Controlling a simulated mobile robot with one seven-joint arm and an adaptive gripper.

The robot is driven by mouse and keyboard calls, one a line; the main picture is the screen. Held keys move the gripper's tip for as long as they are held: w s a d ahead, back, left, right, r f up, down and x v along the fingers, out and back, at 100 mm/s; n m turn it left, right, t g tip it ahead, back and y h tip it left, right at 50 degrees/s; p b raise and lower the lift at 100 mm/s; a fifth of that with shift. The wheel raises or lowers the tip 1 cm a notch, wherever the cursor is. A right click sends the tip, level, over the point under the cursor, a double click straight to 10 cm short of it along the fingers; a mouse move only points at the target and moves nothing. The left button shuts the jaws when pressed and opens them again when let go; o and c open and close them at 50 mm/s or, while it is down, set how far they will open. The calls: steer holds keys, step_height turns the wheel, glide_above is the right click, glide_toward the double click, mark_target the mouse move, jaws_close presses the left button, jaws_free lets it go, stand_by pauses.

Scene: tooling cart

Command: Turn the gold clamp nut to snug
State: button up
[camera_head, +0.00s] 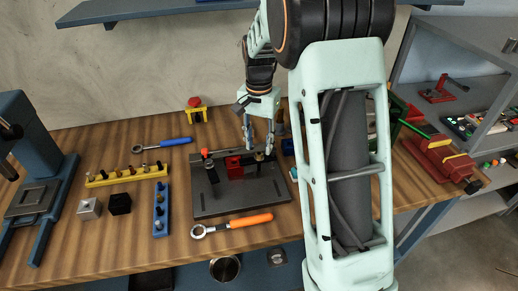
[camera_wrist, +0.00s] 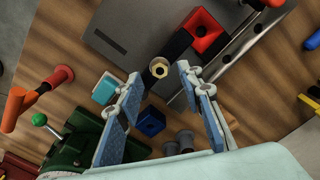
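The gold clamp nut (camera_wrist: 158,68) shows in the wrist view as a gold ring on top of a dark post, on the edge of the grey fixture plate (camera_wrist: 128,25). In the head view the nut (camera_head: 259,157) is a small gold spot at the right rear of the dark fixture plate (camera_head: 240,201). My gripper (camera_wrist: 160,82) is open, with its blue-padded fingers on either side of the nut in the picture. I cannot tell whether either finger touches it. In the head view my gripper (camera_head: 258,146) points down over the nut.
A red block (camera_wrist: 202,30) with a dark opening sits on the fixture close to the nut. An orange-handled wrench (camera_head: 235,224) lies in front of the fixture. A blue-handled wrench (camera_head: 163,145) and yellow rack (camera_head: 127,176) lie left.

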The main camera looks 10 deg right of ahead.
step_height(320, 180, up, 9)
stand_by(0.3)
